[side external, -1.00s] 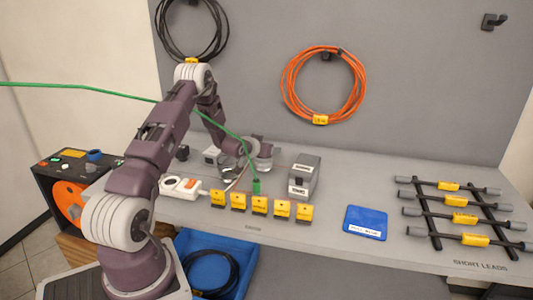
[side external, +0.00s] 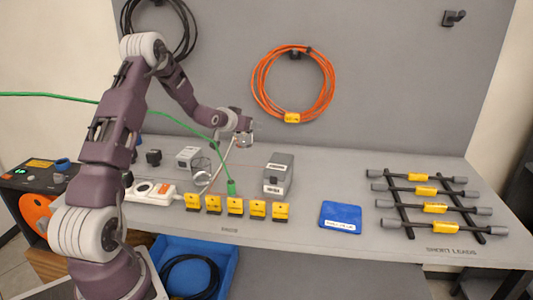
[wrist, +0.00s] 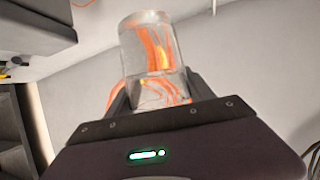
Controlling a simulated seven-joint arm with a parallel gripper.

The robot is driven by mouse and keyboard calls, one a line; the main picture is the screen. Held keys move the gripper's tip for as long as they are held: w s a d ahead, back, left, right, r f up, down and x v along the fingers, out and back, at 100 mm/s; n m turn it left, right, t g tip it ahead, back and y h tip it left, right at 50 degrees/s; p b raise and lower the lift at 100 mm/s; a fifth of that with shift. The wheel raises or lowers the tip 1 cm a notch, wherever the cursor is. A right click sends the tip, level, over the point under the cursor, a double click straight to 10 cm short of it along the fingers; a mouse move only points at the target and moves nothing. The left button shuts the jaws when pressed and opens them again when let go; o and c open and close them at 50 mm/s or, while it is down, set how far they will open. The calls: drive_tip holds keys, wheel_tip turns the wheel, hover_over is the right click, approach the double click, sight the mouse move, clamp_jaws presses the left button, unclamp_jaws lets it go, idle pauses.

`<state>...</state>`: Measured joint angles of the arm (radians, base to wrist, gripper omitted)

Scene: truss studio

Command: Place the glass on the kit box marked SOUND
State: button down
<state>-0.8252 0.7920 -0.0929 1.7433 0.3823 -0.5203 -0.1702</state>
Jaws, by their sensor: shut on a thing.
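My gripper (side external: 243,134) is raised above the bench, left of and above a grey kit box (side external: 278,176) with pale labels. Their lettering is too small to read. The gripper is shut on a clear glass (side external: 245,141). In the wrist view the glass (wrist: 150,45) sits between the fingers of my gripper (wrist: 152,90), with orange showing through it. The glass is clear of both boxes.
Several yellow tags (side external: 235,206) line the bench front, beside a white power strip (side external: 152,192). A green cable (side external: 170,114) crosses to a green block (side external: 231,187). A blue pad (side external: 341,215) and a lead rack (side external: 424,207) are at right.

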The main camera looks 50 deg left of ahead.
drive_tip(key=w+d+r+m+t+h, duration=0.1)
drive_tip(key=w+d+r+m+h, duration=0.1)
drive_tip(key=d+r, duration=0.35)
drive_tip(key=w+d+r+m+t+h, duration=0.1)
drive_tip(key=w+d+r+m+h, duration=0.15)
drive_tip(key=d, duration=0.65)
hover_over(285, 159)
wheel_tip(285, 159, down, 9)
drive_tip(key=shift+f, duration=0.1)
drive_tip(key=shift+c, duration=1.8)
unclamp_jaws()
drive_tip(key=shift+f, duration=0.1)
